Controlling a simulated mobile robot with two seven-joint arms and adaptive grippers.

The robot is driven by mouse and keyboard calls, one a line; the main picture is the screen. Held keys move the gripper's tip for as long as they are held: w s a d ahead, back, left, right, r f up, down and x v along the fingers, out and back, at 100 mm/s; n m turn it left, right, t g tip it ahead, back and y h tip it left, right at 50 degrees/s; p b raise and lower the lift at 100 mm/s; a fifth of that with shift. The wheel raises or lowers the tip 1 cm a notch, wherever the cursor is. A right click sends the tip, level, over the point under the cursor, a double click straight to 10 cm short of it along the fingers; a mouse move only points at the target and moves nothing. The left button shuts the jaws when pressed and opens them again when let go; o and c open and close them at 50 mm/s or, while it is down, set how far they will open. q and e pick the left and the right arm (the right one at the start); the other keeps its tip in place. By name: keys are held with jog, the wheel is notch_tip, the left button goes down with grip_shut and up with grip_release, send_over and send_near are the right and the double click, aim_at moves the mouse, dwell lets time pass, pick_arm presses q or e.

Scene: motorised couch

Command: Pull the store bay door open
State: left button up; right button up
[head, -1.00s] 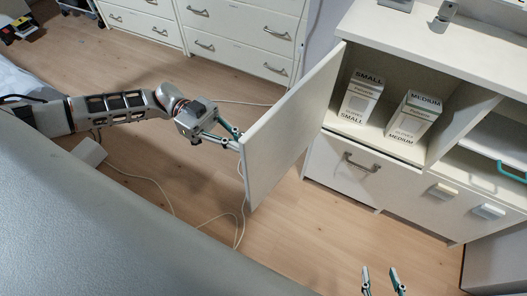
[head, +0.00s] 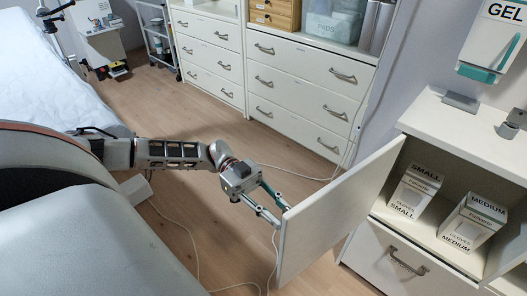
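The white store bay door (head: 335,218) stands swung open, about square to the cabinet front. It is hinged beside the open bay (head: 425,215), which holds a SMALL glove box (head: 413,192) and a MEDIUM glove box (head: 470,225). My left gripper (head: 282,215) reaches from the left to the door's free edge. Its fingers are spread at the base. Their tips meet the door's outer side near that edge, and the handle there is hidden, so I cannot tell whether they grip it. My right gripper is out of view.
A drawer with a grey handle (head: 408,262) lies below the bay. White drawer units (head: 305,88) stand at the back. Wooden floor (head: 215,225) with thin cables lies between couch and cabinet.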

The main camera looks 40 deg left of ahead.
pick_arm(q)
jog(key=w+a, duration=0.1)
jog(key=a, duration=0.8)
jog(key=shift+w+a, duration=0.2)
jog(key=shift+a, duration=0.2)
